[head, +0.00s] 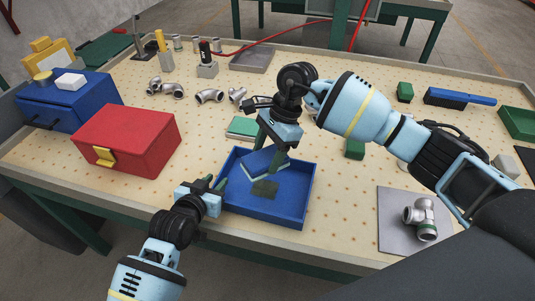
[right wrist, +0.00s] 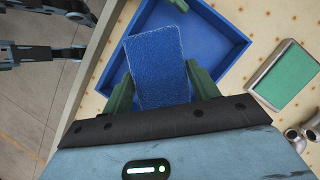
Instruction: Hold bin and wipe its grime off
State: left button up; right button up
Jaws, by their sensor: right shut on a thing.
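The blue bin (head: 278,207) is an open, shallow tray on the table near its front edge; it also shows in the right wrist view (right wrist: 222,28). A dark patch of grime (head: 265,188) lies on its floor. My right gripper (head: 268,160) reaches down into the bin, shut on a blue rectangular pad (right wrist: 158,65). I cannot tell whether the pad touches the floor. My left gripper (head: 214,184) is at the bin's left wall, its two fingers apart; it also shows in the right wrist view (right wrist: 82,35). It seems not closed on the wall.
A red box (head: 125,138) and a blue box (head: 68,103) stand to the left. A green-topped block (head: 242,127) lies just behind the bin. Metal pipe fittings (head: 209,96) lie further back. A grey plate (head: 396,235) with a fitting (head: 421,216) is to the right.

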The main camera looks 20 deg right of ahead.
pick_arm(q)
jog(key=shift+s+a+r+p, duration=0.35)
jog(key=shift+s+a+p, duration=0.05)
jog(key=shift+s+p, duration=0.1)
pick_arm(e)
jog(key=shift+w+r, duration=0.1)
jog(key=shift+r, duration=1.4)
jog(key=shift+f, duration=0.1)
pick_arm(q)
jog(key=shift+w+d+f, duration=0.25)
jog(key=shift+w+f, duration=0.05)
pick_arm(e)
jog(key=shift+f, duration=0.5)
pick_arm(q)
jog(key=shift+w+d+f+b, duration=0.1)
jog(key=shift+w+d+b, duration=0.25)
jog(key=shift+b, duration=0.1)
pick_arm(e)
jog(key=shift+f, duration=0.55)
pick_arm(q)
jog(key=shift+a, duration=0.1)
grip_shut()
